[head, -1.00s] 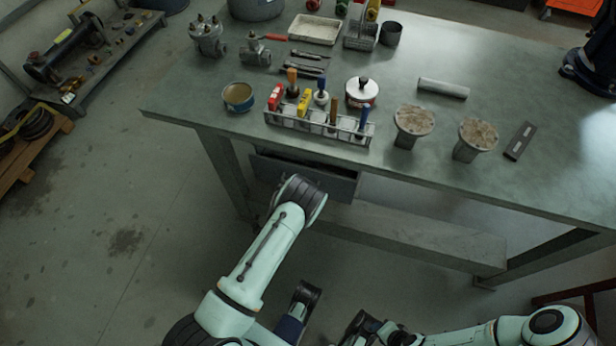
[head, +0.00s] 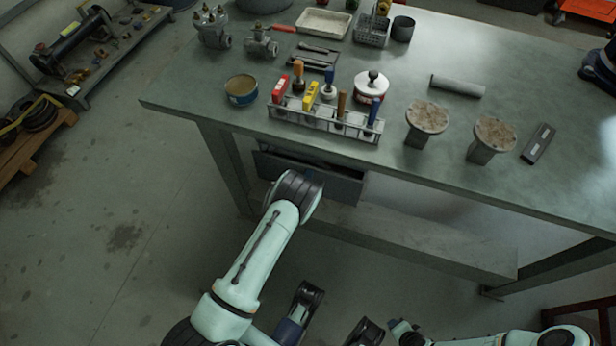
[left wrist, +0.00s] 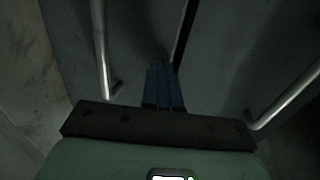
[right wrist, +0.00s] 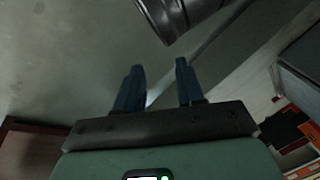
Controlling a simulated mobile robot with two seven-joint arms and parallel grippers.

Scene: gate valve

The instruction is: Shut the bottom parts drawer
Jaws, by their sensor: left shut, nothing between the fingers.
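A dark grey drawer unit (head: 335,185) hangs under the front of the workbench, partly hidden by my left arm. In the left wrist view two flat drawer fronts show side by side, the left one (left wrist: 72,40) and the right one (left wrist: 225,60), with a narrow dark gap between them. Each has a bar handle, left (left wrist: 100,50) and right (left wrist: 285,102). My left gripper (left wrist: 160,68) is shut and empty, its blue fingertips between the handles near the gap; contact is unclear. My right gripper (right wrist: 158,75) is open and empty above the floor.
The green workbench (head: 300,35) carries a tool rack (head: 325,122), a tin (head: 241,90), two flanged pieces (head: 427,117) and other parts. A lower shelf (head: 420,240) runs beneath it.

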